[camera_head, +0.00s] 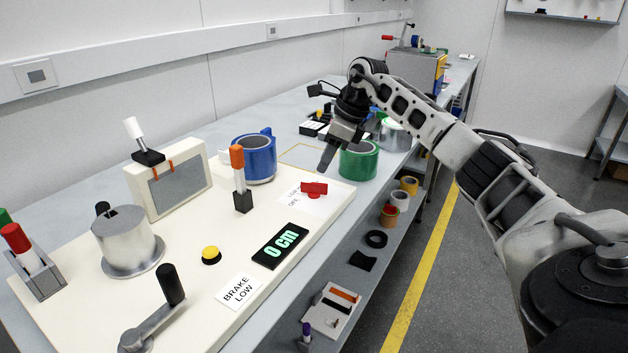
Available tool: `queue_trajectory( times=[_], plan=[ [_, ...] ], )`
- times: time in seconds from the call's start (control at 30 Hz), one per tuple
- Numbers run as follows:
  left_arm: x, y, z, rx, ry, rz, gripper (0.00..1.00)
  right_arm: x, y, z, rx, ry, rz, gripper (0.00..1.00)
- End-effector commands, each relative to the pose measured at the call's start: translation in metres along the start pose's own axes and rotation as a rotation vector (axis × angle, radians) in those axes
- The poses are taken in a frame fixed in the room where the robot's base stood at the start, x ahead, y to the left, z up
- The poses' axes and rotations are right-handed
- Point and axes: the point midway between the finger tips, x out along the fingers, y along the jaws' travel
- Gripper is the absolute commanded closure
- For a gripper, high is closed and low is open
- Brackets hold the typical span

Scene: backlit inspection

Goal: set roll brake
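The cream inspection panel (190,290) lies on the bench. A red turn knob (313,188) sits near its far right corner on a white label, on which "OFF" can be read; the rest is partly covered. A white card (238,290) reads "BRAKE LOW", and a black display (280,245) shows "0 cm" in green. My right gripper (328,160) points down above and just beyond the red knob, apart from it, beside the green roll (359,161). Whether its fingers are open is unclear from this side. My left gripper is out of view.
An orange-topped lever (239,178), a yellow button (211,254), a metal drum (127,240), a crank (160,315) and a red-topped lever (28,250) stand on the panel. A blue roll (255,158) stands behind. Tape rolls sit on the shelf below.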

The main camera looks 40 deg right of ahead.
Motion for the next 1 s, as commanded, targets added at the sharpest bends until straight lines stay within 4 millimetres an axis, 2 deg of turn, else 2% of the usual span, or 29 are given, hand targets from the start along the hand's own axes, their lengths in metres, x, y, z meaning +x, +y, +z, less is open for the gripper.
queue_trajectory(
  times=[0.1, 0.3, 0.5, 0.77, 0.8, 0.9, 1.0],
  plan=[
    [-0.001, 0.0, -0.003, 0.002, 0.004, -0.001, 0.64, 0.027, 0.001, 0.0, 0.001, 0.002, 0.004, 0.68],
    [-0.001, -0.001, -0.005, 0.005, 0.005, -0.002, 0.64, 0.057, 0.0, 0.0, 0.0, 0.0, 0.002, 0.68],
    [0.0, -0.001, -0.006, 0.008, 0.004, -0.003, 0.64, 0.07, 0.0, 0.0, 0.001, 0.0, 0.001, 0.68],
    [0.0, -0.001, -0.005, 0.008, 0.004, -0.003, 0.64, 0.071, 0.0, 0.0, 0.0, -0.001, 0.0, 0.68],
    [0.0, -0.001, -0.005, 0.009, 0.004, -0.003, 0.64, 0.071, 0.0, 0.0, 0.0, -0.001, 0.0, 0.74],
    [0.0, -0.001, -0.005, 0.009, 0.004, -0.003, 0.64, 0.071, 0.0, 0.0, 0.0, -0.001, 0.0, 1.0],
    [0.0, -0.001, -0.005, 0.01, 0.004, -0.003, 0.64, 0.071, 0.0, 0.0, 0.0, -0.001, 0.0, 1.0]
  ],
)
